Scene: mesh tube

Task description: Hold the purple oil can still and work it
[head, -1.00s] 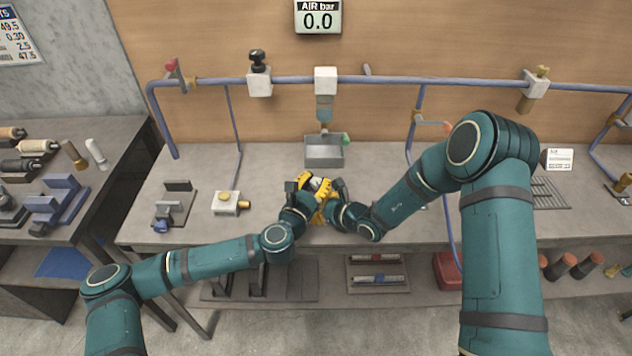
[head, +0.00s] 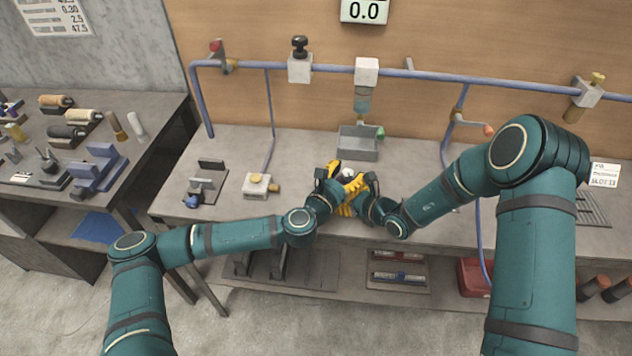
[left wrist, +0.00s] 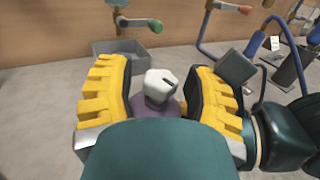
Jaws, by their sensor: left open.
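The purple oil can (left wrist: 152,107) stands between the yellow fingers of my left gripper (left wrist: 160,95) in the left wrist view. Its white, knobbed top shows clearly; its lower body is hidden by my own wrist. In the head view, the left gripper (head: 345,187) is at the front part of the bench, and its fingers hide most of the can. The left fingers are open, one on each side of the can. My right gripper (head: 374,190) is close on the can's right side; its dark parts show at the right of the left wrist view.
A white block with a yellow knob (head: 256,186) and a small clamp (head: 205,188) are to the left. Blue pipes run along the wall. A side table (head: 70,135) holds tools.

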